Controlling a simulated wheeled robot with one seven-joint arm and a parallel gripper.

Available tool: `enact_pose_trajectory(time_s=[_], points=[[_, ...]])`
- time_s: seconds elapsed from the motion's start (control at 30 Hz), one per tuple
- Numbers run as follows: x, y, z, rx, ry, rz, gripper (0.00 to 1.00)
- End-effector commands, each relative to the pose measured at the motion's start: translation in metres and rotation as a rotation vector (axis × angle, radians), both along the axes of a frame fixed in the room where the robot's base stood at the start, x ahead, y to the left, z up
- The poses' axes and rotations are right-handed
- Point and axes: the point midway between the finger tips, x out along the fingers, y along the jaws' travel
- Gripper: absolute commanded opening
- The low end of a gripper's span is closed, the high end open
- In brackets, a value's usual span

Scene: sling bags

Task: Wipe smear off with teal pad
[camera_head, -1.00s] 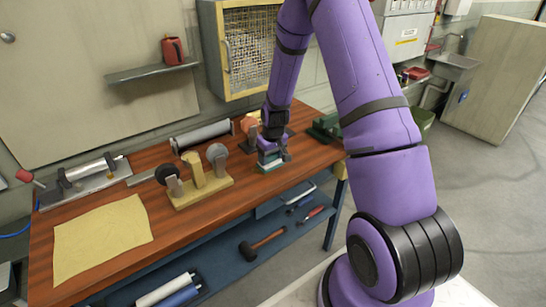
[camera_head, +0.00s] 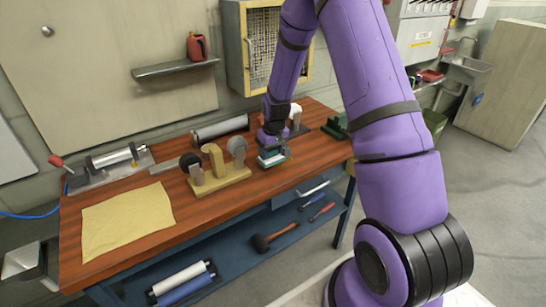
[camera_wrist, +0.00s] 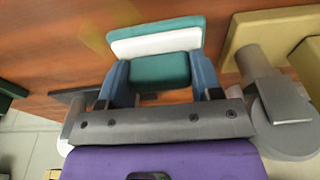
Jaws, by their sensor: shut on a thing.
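The teal pad (camera_wrist: 160,27) has a white layer and a teal block that sits between my fingers. My gripper (camera_wrist: 161,72) is shut on that block, with a blue finger on each side. In the head view my gripper (camera_head: 272,146) is low over the wooden bench, with the pad (camera_head: 271,160) at or just above its top. I cannot tell whether the pad touches the wood. A faint yellowish streak, likely the smear (camera_wrist: 92,28), shows on the wood left of the pad in the wrist view. The pad may hide part of it.
A tan stand with grey discs (camera_head: 222,178) is close to the left of my gripper. A yellow cloth (camera_head: 125,220) lies at the bench's left end. A grey roll (camera_head: 220,128) lies behind. Bare wood lies before the stand.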

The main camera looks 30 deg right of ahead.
Motion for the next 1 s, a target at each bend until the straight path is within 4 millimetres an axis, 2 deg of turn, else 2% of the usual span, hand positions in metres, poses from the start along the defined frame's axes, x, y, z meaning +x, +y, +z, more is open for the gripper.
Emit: enact_pose_trajectory(time_s=[0.53, 1.0], points=[[0.009, 0.007, 0.049, 0.000, -0.002, 0.003, 0.37], [0.009, 0.008, 0.052, 0.000, -0.001, 0.002, 0.37]])
